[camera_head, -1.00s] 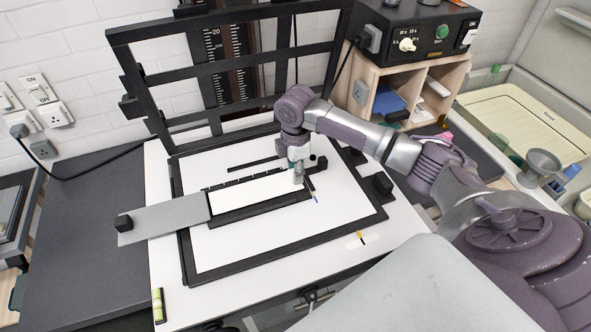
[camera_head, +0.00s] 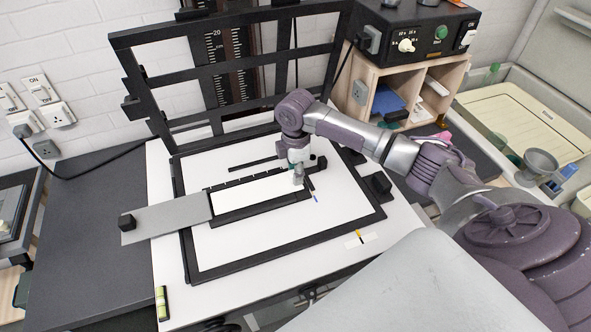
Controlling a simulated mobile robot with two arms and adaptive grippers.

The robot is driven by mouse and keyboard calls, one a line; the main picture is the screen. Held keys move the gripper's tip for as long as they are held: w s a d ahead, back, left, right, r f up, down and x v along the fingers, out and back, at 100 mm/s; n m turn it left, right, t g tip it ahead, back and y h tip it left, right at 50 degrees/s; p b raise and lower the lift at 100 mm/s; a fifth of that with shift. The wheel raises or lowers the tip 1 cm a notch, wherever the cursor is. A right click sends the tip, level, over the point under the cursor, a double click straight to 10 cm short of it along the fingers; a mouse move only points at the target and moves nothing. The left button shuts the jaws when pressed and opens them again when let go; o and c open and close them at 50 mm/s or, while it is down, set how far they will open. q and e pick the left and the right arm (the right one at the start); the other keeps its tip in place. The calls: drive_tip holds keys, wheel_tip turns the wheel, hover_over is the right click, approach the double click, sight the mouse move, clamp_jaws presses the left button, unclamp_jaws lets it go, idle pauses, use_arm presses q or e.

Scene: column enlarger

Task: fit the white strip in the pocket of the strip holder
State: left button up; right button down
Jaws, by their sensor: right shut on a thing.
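The white strip (camera_head: 252,193) lies lengthwise along the black strip holder (camera_head: 262,211) on the white board. Black edges of the holder show along its far and near sides. I cannot tell whether the strip is fully down in the pocket. My right gripper (camera_head: 298,179) points down at the strip's right end and is shut on it. The gripper hides that end of the strip. A grey plate (camera_head: 165,219) with a black knob (camera_head: 126,222) extends from the holder's left end. My left gripper is not in view.
A large black frame (camera_head: 285,249) surrounds the holder, and a raised black barred frame (camera_head: 168,78) stands behind it. A black block (camera_head: 377,185) sits at the right.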

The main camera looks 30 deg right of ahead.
drive_tip(key=shift+f, duration=0.45)
idle(0.5)
drive_tip(key=c, duration=0.8)
unclamp_jaws()
drive_tip(key=shift+r, duration=0.1)
drive_tip(key=shift+r, duration=3.95)
